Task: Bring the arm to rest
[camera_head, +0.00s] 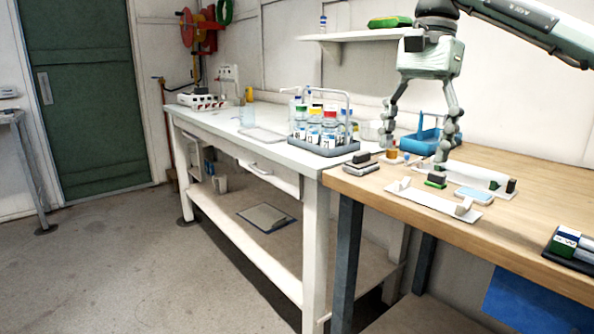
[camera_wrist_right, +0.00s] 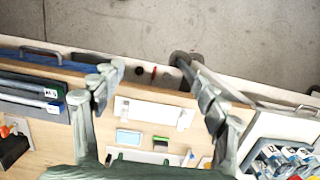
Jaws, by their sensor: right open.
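My right gripper (camera_head: 414,140) hangs above the left end of the wooden bench in the head view, its two fingers spread wide with nothing between them. In the right wrist view my right gripper (camera_wrist_right: 160,88) also shows open, its fingers on either side of a white plate (camera_wrist_right: 150,113). The same white plate (camera_head: 428,201) lies near the bench's front edge in the head view. A small green and black piece (camera_head: 436,181) and a light blue pad (camera_head: 474,195) lie just behind it. My left gripper is not in view.
A grey bottle carrier (camera_head: 325,148) with several capped bottles stands on the white bench, left of the gripper. A wall shelf (camera_head: 360,36) is at the upper middle. The right part of the wooden bench (camera_head: 560,190) is mostly clear.

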